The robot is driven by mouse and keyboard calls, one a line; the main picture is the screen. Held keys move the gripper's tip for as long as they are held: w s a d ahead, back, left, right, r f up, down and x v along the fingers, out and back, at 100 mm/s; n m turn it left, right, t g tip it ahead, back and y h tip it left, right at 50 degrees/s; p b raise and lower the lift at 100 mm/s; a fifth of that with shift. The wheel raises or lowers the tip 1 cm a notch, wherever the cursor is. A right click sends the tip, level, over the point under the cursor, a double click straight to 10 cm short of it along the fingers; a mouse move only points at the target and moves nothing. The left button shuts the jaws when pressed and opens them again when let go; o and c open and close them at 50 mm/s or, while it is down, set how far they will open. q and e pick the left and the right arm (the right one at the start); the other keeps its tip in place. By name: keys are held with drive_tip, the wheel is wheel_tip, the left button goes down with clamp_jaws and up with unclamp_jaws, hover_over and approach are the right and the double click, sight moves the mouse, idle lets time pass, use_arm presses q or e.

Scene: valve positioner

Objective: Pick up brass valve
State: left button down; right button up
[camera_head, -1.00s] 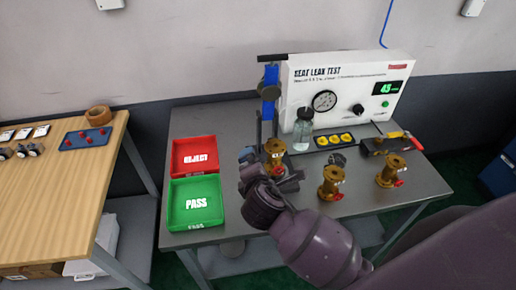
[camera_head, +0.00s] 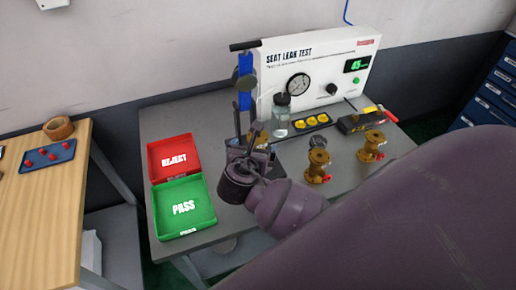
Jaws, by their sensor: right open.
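Several brass valves are in view. One (camera_head: 318,167) stands upright on the grey bench with a red part low on its right side. Another (camera_head: 371,146) stands upright further right, also with a red part. A third brass valve (camera_head: 259,130) is at the blue-posted stand and is mostly hidden by my right gripper. My right gripper (camera_head: 250,152) is open, close in front of that third valve, left of the other two. Its fingertips are partly hidden, and I cannot tell whether they touch it. My left gripper is not in view.
A red REJECT tray (camera_head: 175,157) and a green PASS tray (camera_head: 183,208) lie left of my gripper. The seat leak test box (camera_head: 318,70) stands behind, with a clear bottle (camera_head: 281,117) in front. A wooden table (camera_head: 40,205) is at the left. My arm covers the lower right.

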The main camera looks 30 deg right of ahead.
sight(257, 138)
drive_tip(key=shift+w+x, duration=0.25)
drive_tip(key=shift+x, duration=2.95)
drive_tip(key=shift+a+r, duration=0.1)
drive_tip(key=shift+a, duration=0.1)
clamp_jaws()
drive_tip(key=shift+r, duration=0.15)
